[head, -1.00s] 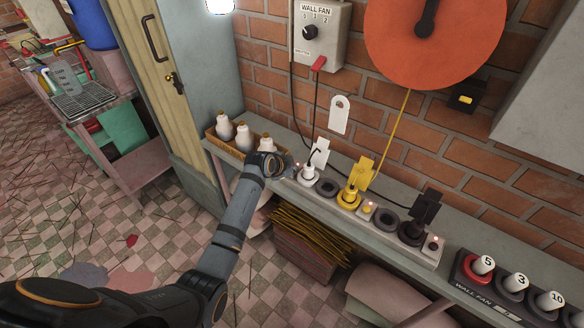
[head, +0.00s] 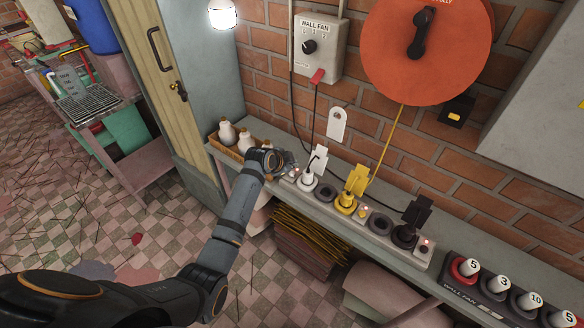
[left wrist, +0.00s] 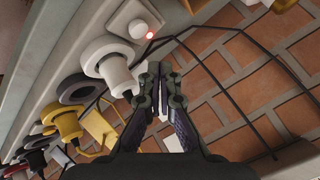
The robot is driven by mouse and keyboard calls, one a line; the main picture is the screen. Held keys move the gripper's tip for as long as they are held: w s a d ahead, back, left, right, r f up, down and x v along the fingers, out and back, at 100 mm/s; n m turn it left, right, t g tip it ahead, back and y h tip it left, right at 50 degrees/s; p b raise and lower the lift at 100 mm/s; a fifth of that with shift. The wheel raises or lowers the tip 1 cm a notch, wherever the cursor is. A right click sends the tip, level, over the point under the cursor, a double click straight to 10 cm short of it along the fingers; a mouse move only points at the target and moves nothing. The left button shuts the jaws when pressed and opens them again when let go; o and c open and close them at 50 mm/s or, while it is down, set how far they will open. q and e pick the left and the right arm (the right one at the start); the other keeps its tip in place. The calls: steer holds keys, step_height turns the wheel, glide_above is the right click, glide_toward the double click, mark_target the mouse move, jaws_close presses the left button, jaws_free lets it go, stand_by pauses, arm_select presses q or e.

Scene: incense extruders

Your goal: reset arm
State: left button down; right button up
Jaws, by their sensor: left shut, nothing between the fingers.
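My left arm reaches in from the lower left in the head view, and its gripper (head: 287,164) is over the shelf by the left end of the power strip (head: 423,257). In the left wrist view the two fingers (left wrist: 160,72) are together with nothing between them. A white plug (head: 308,180) sits in the strip just right of the gripper; it also shows in the left wrist view (left wrist: 118,72), apart from the fingers. A yellow plug (head: 347,200) and a black plug (head: 404,235) sit further right. My right gripper is not in view.
A basket (head: 222,150) with white bottles stands left of the gripper. Behind are the brick wall, the wall fan switch box (head: 322,62) and an orange disc (head: 460,60). Black cables hang near the fingers.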

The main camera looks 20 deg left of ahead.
arm_select(q)
steer(key=shift+r, duration=0.65)
